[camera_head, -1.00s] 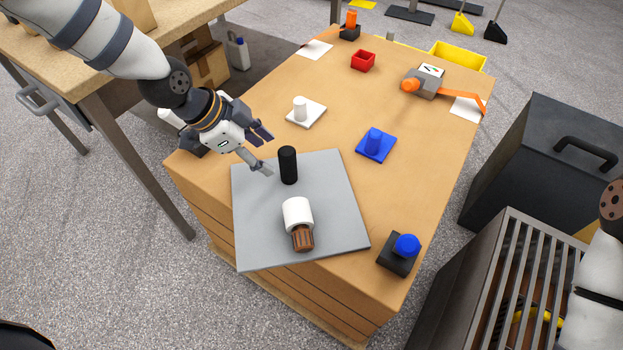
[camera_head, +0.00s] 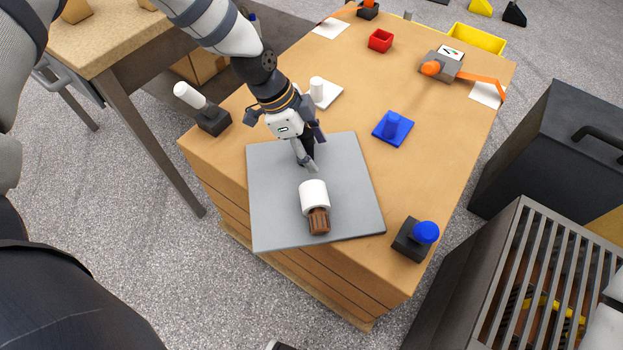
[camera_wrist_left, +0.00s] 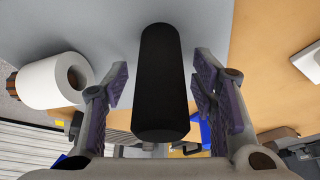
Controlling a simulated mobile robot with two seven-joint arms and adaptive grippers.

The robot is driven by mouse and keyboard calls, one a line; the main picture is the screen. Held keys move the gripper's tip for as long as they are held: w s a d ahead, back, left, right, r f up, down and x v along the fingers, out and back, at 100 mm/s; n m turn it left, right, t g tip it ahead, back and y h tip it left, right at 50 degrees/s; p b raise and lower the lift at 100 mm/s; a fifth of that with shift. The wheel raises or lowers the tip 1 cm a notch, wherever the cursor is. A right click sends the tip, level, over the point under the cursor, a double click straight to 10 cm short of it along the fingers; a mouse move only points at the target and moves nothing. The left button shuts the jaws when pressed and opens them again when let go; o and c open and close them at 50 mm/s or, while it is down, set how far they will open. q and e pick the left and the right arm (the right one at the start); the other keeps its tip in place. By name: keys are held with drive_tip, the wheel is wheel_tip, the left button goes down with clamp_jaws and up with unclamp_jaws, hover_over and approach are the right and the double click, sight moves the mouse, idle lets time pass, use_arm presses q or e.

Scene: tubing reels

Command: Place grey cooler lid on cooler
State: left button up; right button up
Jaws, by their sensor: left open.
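A flat grey plate (camera_head: 270,215), which looks like the grey lid, lies on the wooden cabinet top. A black upright cylinder (camera_wrist_left: 160,85) stands on it like a handle; in the head view my gripper mostly hides it. My left gripper (camera_head: 312,152) is over the plate, open, with its fingers on either side of the black cylinder, and gaps show in the left wrist view. A white roll with a brown ribbed end (camera_head: 313,195) lies on the plate. I cannot tell for certain which thing is the cooler. My right gripper is out of view.
Blue-knobbed (camera_head: 411,240) and white-knobbed (camera_head: 212,120) black blocks stand near the cabinet's edges. A dark handled box (camera_head: 550,150) and a slatted crate (camera_head: 470,285) stand right.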

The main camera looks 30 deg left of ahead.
use_arm(q)
clamp_jaws()
idle(0.3)
